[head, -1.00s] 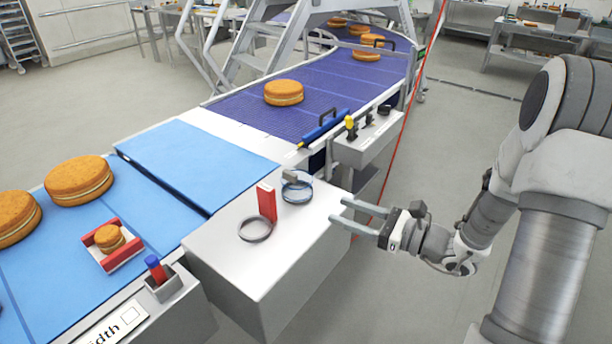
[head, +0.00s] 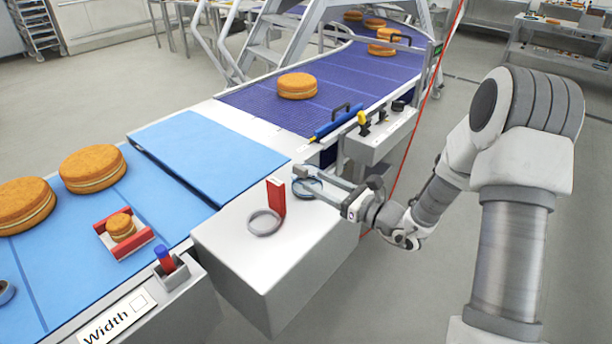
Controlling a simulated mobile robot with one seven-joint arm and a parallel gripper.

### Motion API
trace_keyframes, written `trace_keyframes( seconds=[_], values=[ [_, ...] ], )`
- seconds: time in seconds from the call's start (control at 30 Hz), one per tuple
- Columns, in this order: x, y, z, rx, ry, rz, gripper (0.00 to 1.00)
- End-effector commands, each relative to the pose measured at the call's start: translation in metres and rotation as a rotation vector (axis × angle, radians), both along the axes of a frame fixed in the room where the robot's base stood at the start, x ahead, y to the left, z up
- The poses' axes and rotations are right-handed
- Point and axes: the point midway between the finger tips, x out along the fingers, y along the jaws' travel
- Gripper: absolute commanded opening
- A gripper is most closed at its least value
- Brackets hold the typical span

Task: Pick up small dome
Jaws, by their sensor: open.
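A small clear dome (head: 309,191) with a bluish rim stands on the grey box top (head: 325,225), right of an upright red block. My gripper (head: 299,178) is open, with its two fingers reaching left over and around the dome's upper part. The fingers partly hide the dome and its small grey knob. I cannot tell whether either finger touches it.
The red block (head: 276,197) and a grey ring (head: 264,222) stand close left of the dome. Behind are a blue roller tool (head: 338,124) and a control box (head: 380,138). Blue belts (head: 205,155) with round cakes (head: 92,168) run alongside.

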Motion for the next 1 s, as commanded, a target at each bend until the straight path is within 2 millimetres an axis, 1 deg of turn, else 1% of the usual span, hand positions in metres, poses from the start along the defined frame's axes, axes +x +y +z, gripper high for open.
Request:
trace_keyframes(
  seconds=[0.23,0.33,0.43,0.63,0.67,0.7,0.77,0.8,0.93,0.97,1.0],
  values=[
    [0.024,0.024,0.005,0.000,-0.001,0.004,0.55],
    [0.031,0.034,0.004,0.001,-0.002,0.004,0.55],
    [0.035,0.037,0.004,0.001,-0.001,0.001,0.55],
    [0.036,0.037,0.004,0.001,-0.001,0.000,0.55],
    [0.036,0.037,0.004,0.001,-0.001,0.000,0.53],
    [0.035,0.037,0.004,0.001,-0.001,0.000,0.46],
    [0.035,0.037,0.004,0.001,-0.001,0.001,0.35],
    [0.035,0.037,0.004,0.001,-0.001,0.001,0.28],
    [0.035,0.037,0.004,0.001,-0.001,0.001,0.05],
    [0.035,0.037,0.004,0.001,-0.001,0.001,0.00],
    [0.035,0.037,0.004,0.001,-0.001,0.001,0.00]
  ],
)
